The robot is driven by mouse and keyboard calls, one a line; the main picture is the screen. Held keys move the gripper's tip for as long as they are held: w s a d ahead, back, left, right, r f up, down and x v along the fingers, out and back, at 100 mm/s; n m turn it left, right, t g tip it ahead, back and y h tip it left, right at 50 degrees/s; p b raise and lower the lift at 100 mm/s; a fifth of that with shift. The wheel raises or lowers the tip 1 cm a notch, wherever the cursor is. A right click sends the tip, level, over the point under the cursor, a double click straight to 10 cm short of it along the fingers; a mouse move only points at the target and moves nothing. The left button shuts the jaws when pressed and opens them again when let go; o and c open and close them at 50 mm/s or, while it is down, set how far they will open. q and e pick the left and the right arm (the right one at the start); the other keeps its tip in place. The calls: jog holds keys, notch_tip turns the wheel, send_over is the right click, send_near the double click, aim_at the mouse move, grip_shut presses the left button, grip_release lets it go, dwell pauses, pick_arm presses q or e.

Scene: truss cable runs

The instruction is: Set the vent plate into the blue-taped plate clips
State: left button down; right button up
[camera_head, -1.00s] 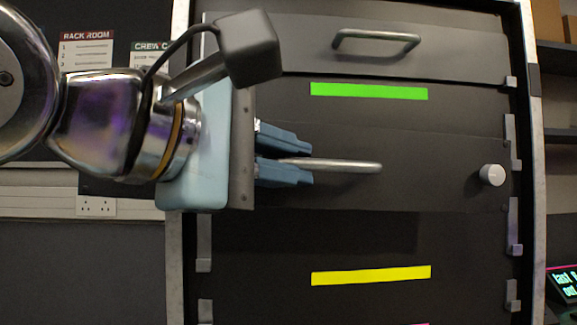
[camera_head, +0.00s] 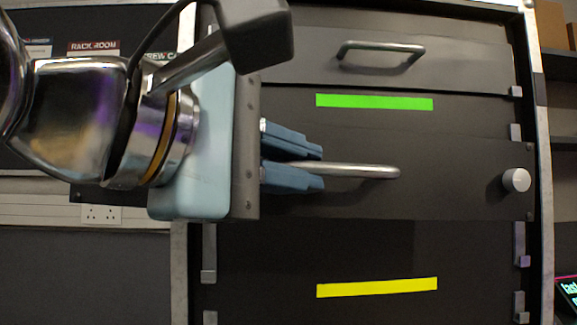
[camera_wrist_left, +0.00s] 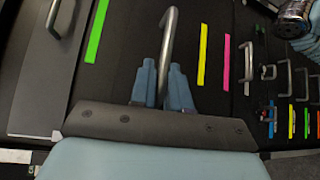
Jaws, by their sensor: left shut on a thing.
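My left gripper (camera_head: 322,168) is shut on the bar handle (camera_head: 365,171) of a dark plate, which I take to be the vent plate (camera_head: 440,195). The plate has a pale round knob (camera_head: 516,180) at its right end; no vent openings can be made out. It hangs in front of the rack between the green and yellow tapes. In the left wrist view the fingers (camera_wrist_left: 164,85) straddle the handle (camera_wrist_left: 168,45). A small blue tape (camera_wrist_left: 271,120) shows there far to the right; its clips are too small to tell.
A plate with its own handle (camera_head: 380,47) sits above the green tape (camera_head: 375,102). The yellow tape (camera_head: 377,287) lies below the held plate, with a bare dark bay between. Small grey clips (camera_head: 520,245) line the rack's sides. More handles and tapes show in the left wrist view.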

aim_at(298, 161)
pick_arm(q)
jog(key=shift+s, duration=2.35)
jog(key=shift+b, duration=0.4)
jog(key=shift+h, duration=0.3)
jog(key=shift+t, duration=0.3)
